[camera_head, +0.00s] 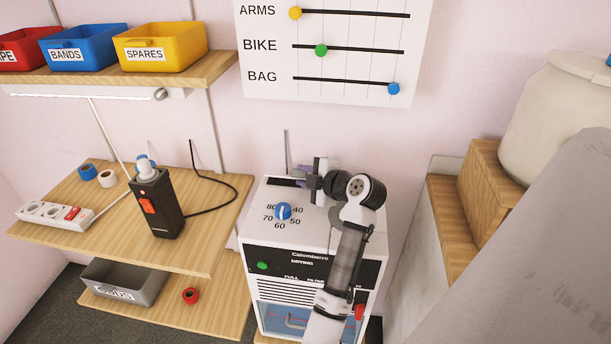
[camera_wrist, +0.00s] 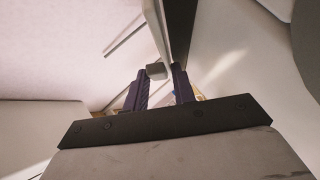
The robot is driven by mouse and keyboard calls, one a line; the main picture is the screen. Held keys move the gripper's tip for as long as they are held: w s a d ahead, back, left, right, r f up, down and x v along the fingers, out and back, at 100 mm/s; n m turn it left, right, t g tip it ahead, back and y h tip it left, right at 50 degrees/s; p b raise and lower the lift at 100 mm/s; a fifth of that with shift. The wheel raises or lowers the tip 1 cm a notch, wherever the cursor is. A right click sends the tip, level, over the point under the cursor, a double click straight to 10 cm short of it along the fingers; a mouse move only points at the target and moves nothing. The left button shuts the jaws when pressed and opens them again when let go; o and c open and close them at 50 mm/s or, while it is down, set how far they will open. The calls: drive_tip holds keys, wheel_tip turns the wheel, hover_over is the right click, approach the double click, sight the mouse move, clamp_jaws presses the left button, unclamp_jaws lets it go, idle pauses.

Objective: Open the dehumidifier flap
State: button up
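The white dehumidifier (camera_head: 345,235) stands at the centre of the head view, with a numbered blue dial (camera_head: 283,211) on its top. A dark slot (camera_head: 284,181) shows at the back of its top. My gripper (camera_head: 300,171) is at that back edge, pointing left, its fingers partly hidden by my wrist. In the wrist view the two dark fingers (camera_wrist: 160,88) stand apart. A small grey block (camera_wrist: 155,71) shows between their tips, beside a dark upright panel (camera_wrist: 180,28). That panel may be the flap; I cannot tell whether a finger touches it.
A wooden shelf (camera_head: 215,215) at the left holds a black box (camera_head: 156,205) with an orange switch and a power strip (camera_head: 55,216). A wooden ledge (camera_head: 447,230) and large pale jar (camera_head: 550,105) stand right. A slider board (camera_head: 335,85) hangs above.

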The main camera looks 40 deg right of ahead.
drive_tip(key=shift+r, duration=0.1)
drive_tip(key=shift+c, duration=1.2)
drive_tip(key=shift+w+d+r+m+g+p, duration=0.2)
drive_tip(key=shift+d+r+m+g+p, duration=0.1)
drive_tip(key=shift+r+g+p, duration=0.15)
drive_tip(key=shift+w+d+r+m+g+y+p, duration=0.3)
drive_tip(key=shift+d+r+m+g+y+p, duration=0.1)
drive_tip(key=shift+m+g+y+p, duration=0.15)
drive_tip(key=shift+w+d+m+g+y, duration=0.2)
drive_tip(key=shift+m+g+y, duration=0.05)
drive_tip(key=shift+g+y, duration=0.25)
drive_tip(key=o, duration=0.9)
drive_tip(key=shift+c, duration=0.2)
drive_tip(key=shift+f, duration=0.1)
